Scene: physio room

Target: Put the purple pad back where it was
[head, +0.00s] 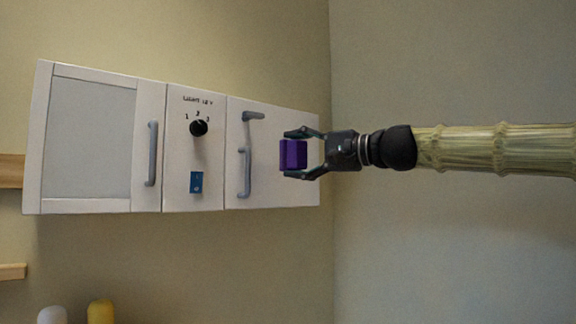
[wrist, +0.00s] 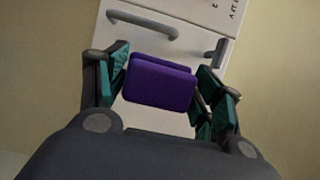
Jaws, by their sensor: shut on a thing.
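The purple pad (head: 293,154) is a small block held between the fingers of my gripper (head: 302,154) in the head view. It is in front of the right-hand door of the white wall cabinet (head: 270,190). In the wrist view the purple pad (wrist: 160,82) sits between the green-padded fingers of my gripper (wrist: 165,90), with the cabinet front behind it. I cannot tell how far the pad is from the door. The place it came from cannot be told from these frames.
The cabinet has grey bar handles, a black knob (head: 198,128) and a blue switch (head: 196,182). A wooden shelf (head: 12,171) is at the left edge. A white item (head: 52,315) and a yellow item (head: 100,312) stand low at left.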

